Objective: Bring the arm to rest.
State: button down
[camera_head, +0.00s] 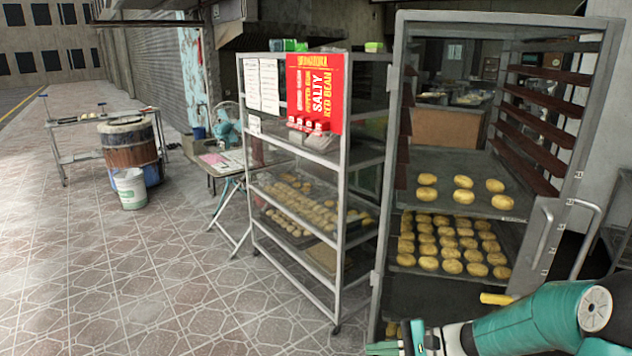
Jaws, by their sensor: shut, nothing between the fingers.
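My teal and white arm reaches in from the lower right corner and lies low along the bottom edge. My gripper (376,349) is at its left end, pointing left, partly cut off by the bottom edge. It is shut with nothing held. It is in front of the lower part of the tall metal rack cabinet (398,115). Because of the cropping I cannot tell whether it touches anything.
The cabinet holds trays of round buns (455,245). A wheeled shelf (345,210) with a red sign (315,92) stands left of it. A barrel (128,145), white bucket (130,188) and folding table (222,165) stand farther back. The tiled floor at left is clear.

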jog(key=s+d+r+n+t+h, duration=0.1)
jog(key=s+r+n+h, duration=0.4)
jog(key=s, duration=0.5)
jog(key=s+d+r+n+t+h, duration=0.1)
jog(key=s+r+n+h, duration=0.4)
jog(key=s+r+h, duration=0.4)
notch_tip(320, 180, up, 2)
jog(key=shift+s+r+t, duration=0.15)
jog(key=shift+s+t, duration=0.25)
jog(key=shift+s, duration=0.35)
